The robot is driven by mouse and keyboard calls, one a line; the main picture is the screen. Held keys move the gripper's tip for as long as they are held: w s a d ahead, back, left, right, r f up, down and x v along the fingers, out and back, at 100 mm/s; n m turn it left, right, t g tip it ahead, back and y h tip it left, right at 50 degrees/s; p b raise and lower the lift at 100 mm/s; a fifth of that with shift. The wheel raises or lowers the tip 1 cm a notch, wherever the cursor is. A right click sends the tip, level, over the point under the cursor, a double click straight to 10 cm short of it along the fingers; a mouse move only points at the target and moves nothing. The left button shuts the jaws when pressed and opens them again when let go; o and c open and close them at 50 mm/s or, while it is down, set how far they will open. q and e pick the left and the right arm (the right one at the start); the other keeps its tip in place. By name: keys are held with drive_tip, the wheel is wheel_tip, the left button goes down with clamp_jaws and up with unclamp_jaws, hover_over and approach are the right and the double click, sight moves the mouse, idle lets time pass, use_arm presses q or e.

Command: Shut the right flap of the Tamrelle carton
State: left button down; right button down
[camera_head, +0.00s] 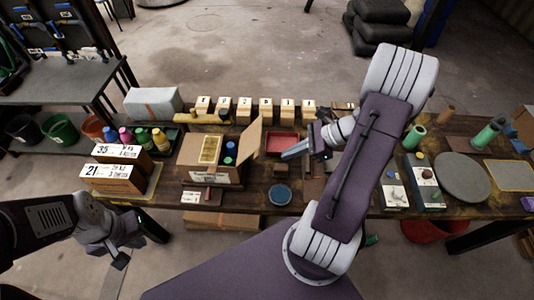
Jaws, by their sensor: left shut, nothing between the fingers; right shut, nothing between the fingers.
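The open brown carton (212,177) stands on the table left of centre. Its printed label is too small to read. Its right flap (249,140) stands up, leaning outward to the right. My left gripper (156,232) is shut and empty, low in front of the table's front edge, left of the carton.
Number-marked boxes (112,178) with several bottles stand left of the carton. A red tray (282,143) lies behind my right gripper. A round blue dish (280,195) sits right of the carton. A row of numbered wooden blocks (244,107) lines the back edge.

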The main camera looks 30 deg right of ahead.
drive_tip(key=w+a+p, duration=0.1)
drive_tip(key=w+a, duration=0.2)
drive_tip(key=a, duration=0.2)
drive_tip(key=shift+w+a+f, duration=0.3)
drive_tip(key=shift+a+f, duration=0.1)
drive_tip(key=shift+f, duration=0.05)
